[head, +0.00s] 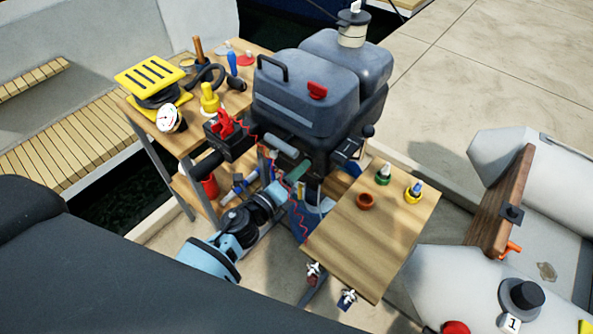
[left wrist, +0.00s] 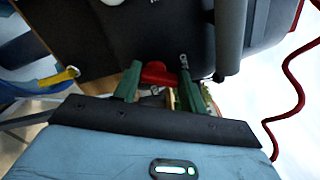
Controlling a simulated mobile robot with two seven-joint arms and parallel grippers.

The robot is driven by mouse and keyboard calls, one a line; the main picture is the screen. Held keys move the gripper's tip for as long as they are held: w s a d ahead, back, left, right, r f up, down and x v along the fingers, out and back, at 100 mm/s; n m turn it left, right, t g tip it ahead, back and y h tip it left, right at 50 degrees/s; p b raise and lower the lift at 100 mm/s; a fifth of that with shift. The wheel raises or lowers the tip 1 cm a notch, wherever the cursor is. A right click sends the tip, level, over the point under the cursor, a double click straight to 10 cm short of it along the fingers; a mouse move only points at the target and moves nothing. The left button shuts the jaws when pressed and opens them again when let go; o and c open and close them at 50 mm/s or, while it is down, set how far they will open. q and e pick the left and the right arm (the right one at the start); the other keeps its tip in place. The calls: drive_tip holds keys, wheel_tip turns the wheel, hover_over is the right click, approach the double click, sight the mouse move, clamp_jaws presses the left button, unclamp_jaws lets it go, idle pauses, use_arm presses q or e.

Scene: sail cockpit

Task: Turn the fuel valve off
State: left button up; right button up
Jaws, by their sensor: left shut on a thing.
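My left gripper (head: 288,173) reaches in under the grey outboard motor (head: 305,100), between two wooden tables. In the left wrist view the green fingers of this gripper (left wrist: 157,84) are on either side of a red lever (left wrist: 157,73), which I take to be the fuel valve handle. The gripper is shut on it. The lever sits against a dark surface, and part of it is hidden between the fingers. In the head view the lever is hidden by the motor and my arm, so its angle cannot be told. My right gripper is not in view.
A red coiled cord (left wrist: 291,85) hangs just right of the left gripper. A wooden table (head: 345,240) with small coloured rings stands to the right. A grey dinghy lies at the far right.

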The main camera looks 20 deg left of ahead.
use_arm(q)
drive_tip(key=shift+a+n+p, duration=0.15)
drive_tip(key=shift+n+p, duration=0.35)
drive_tip(key=shift+n, duration=2.3)
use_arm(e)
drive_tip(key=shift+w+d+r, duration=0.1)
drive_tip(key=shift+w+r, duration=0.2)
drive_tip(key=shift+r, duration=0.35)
use_arm(q)
drive_tip(key=shift+f, duration=0.1)
drive_tip(key=o, duration=1)
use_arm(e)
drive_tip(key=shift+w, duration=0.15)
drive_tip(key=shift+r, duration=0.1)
use_arm(q)
drive_tip(key=v, duration=0.7)
drive_tip(key=shift+s+a, duration=0.15)
drive_tip(key=shift+s, duration=0.15)
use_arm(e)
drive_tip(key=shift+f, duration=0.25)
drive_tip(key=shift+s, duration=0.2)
